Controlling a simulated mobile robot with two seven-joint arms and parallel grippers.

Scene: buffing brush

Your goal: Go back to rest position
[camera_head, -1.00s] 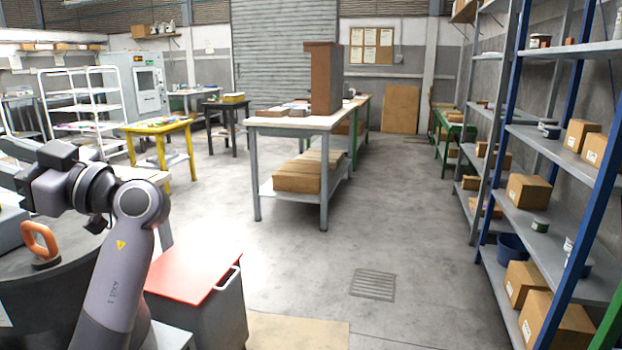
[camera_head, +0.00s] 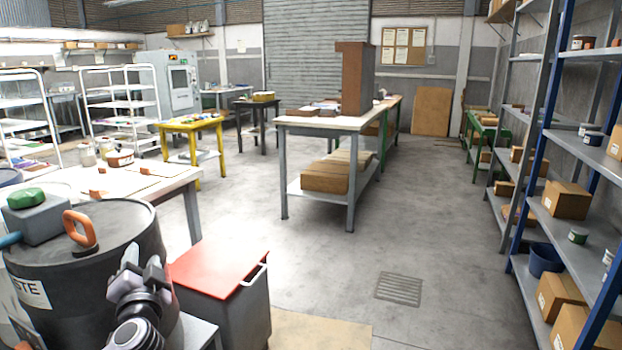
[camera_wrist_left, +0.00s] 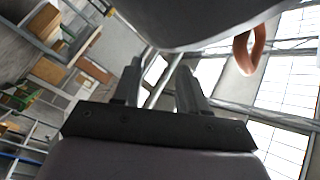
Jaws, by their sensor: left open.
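My left gripper (camera_head: 140,272) is low at the bottom left of the head view, in front of the dark drum (camera_head: 100,285) and left of the red-lidded bin (camera_head: 222,262). In the left wrist view its two fingers (camera_wrist_left: 159,72) stand apart with nothing between them, so it is open and empty. The drum's orange handle (camera_head: 80,230) stands upright on its lid, and an orange loop (camera_wrist_left: 250,50) shows at the upper right of the wrist view, beside a large dark curved surface. My right gripper is in neither view.
A grey block with a green top (camera_head: 26,198) sits on the drum lid. A white-topped table (camera_head: 175,180) stands behind the drum. Blue-framed shelves (camera_head: 570,122) with boxes line the right. The floor (camera_head: 315,260) in the middle is clear.

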